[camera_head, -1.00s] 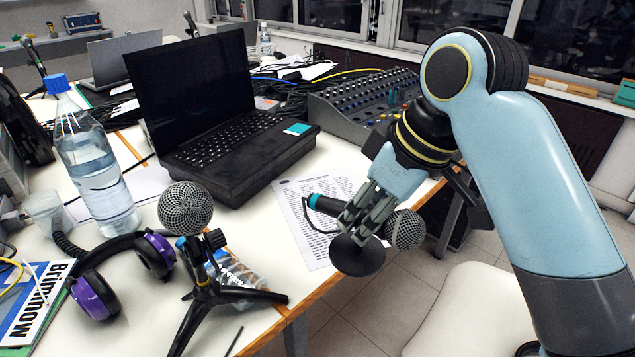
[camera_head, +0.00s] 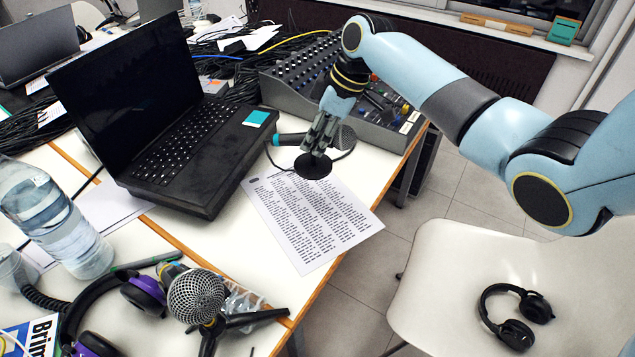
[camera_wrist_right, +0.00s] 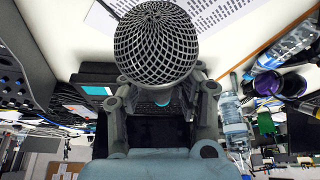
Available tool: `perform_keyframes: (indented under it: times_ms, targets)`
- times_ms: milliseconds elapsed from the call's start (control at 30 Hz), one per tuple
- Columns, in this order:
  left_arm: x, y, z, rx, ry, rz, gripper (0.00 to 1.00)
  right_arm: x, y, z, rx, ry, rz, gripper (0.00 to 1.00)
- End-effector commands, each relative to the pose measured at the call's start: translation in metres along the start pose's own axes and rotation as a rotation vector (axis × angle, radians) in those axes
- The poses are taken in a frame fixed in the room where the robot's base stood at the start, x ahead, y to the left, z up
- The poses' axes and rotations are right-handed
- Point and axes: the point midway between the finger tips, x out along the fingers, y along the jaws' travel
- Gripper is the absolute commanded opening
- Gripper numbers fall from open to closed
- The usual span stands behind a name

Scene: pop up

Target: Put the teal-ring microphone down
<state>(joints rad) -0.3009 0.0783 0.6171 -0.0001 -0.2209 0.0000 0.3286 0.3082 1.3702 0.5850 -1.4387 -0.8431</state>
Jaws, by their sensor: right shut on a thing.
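I cannot tell whether the base touches the table. In the right wrist view the mesh head (camera_wrist_right: 156,42) fills the top middle, between the gripper fingers (camera_wrist_right: 163,103); the handle is mostly hidden. My left gripper is not in view.
The black laptop (camera_head: 190,150) stands left of the gripper, the mixer (camera_head: 385,125) behind and right. Another microphone (camera_head: 197,297) on a small tripod, a bottle (camera_head: 50,215) and purple headphones (camera_head: 145,296) are at front left. The sheet's lower part is clear. Black headphones (camera_head: 517,315) lie on the chair (camera_head: 450,260).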

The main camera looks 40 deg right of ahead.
Motion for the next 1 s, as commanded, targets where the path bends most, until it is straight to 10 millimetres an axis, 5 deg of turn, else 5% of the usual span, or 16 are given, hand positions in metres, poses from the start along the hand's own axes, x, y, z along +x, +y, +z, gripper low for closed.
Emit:
perform_keyframes:
  times_ms: [300,700,1000]
  targets:
    - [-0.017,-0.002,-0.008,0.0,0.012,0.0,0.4,0.026,-0.059,0.023,-0.001,0.002,0.002,0.0]
    - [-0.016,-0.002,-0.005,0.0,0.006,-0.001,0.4,0.065,-0.065,0.04,-0.001,0.002,0.003,0.0]
    - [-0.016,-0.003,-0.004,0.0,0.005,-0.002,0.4,0.068,-0.065,0.042,-0.001,0.002,0.003,0.0]
